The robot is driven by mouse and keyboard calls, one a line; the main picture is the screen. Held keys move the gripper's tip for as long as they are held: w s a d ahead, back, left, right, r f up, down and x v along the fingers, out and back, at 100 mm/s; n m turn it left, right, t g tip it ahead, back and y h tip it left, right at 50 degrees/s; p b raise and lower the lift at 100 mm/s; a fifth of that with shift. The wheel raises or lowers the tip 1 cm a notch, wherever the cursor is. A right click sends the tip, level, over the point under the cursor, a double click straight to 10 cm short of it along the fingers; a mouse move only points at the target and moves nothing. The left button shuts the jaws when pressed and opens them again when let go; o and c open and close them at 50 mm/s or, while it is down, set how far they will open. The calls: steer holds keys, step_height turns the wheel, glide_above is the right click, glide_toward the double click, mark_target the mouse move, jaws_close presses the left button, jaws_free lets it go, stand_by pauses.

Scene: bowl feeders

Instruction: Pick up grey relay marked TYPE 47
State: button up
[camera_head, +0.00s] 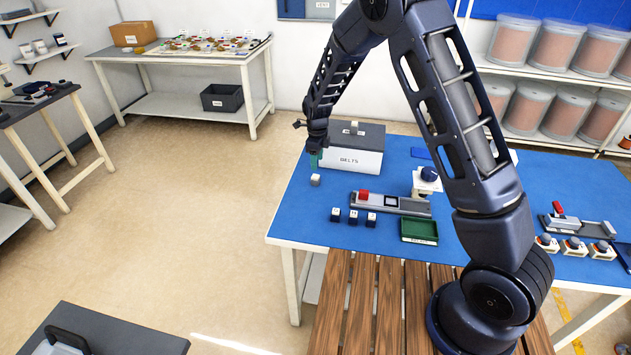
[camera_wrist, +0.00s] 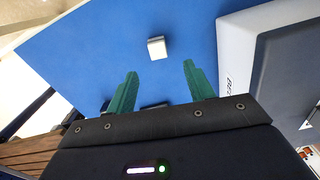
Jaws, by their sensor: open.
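A small grey-white block (camera_head: 315,180), which looks like the relay, stands alone on the blue table mat near its left edge. Its marking is too small to read. It also shows in the wrist view (camera_wrist: 156,47), beyond the fingertips and roughly in line with the gap between them. My gripper (camera_head: 314,160) hangs above the block, pointing down, with its green fingers close over it. In the wrist view the fingers of my gripper (camera_wrist: 160,70) are apart with nothing between them.
A white BELTS box (camera_head: 352,161) with a dark lid stands close to the right of my gripper. Several dark-and-white blocks (camera_head: 353,217) sit nearer the front, beside a grey fixture with a red part (camera_head: 364,196). A green tray (camera_head: 419,231) lies to their right.

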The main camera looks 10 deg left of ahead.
mark_target(315, 176)
step_height(315, 176, down, 4)
steer(key=shift+r, duration=0.2)
steer(key=shift+s+a+f, duration=0.1)
steer(key=shift+a+f, duration=0.05)
steer(key=shift+f, duration=1.2)
steer(key=shift+a+f, duration=0.1)
steer(key=shift+f, duration=1.25)
steer(key=c, duration=1.1)
steer(key=shift+r, duration=0.1)
